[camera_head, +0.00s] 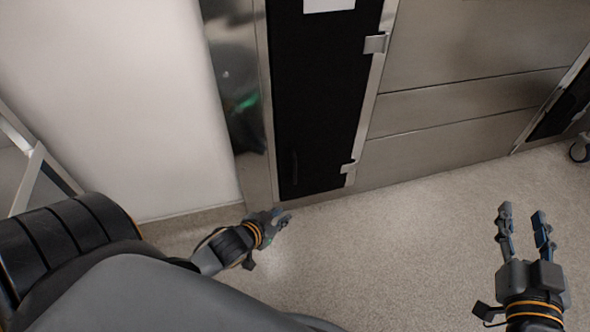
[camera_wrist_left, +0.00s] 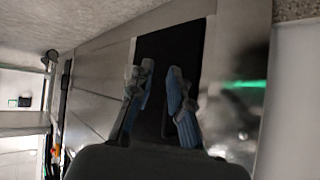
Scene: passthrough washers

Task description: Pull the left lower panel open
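The left lower panel (camera_head: 318,100) is a tall black door in a steel frame, with a dark, slim handle (camera_head: 294,166) near its lower left edge. It looks shut. In the left wrist view the black panel (camera_wrist_left: 166,50) lies beyond my fingers. My left gripper (camera_head: 283,217) is low, just in front of the panel's bottom left corner. Its fingers are apart and empty in the left wrist view (camera_wrist_left: 160,80). My right gripper (camera_head: 521,210) is open and empty over the floor at the right, away from the panel.
Steel panels (camera_head: 460,90) run to the right, with another dark door (camera_head: 562,105) at the far right. A white wall (camera_head: 110,90) is at left, with a metal frame (camera_head: 28,165) beside it. The speckled floor (camera_head: 400,240) in front is clear. A caster wheel (camera_head: 580,150) shows at the right edge.

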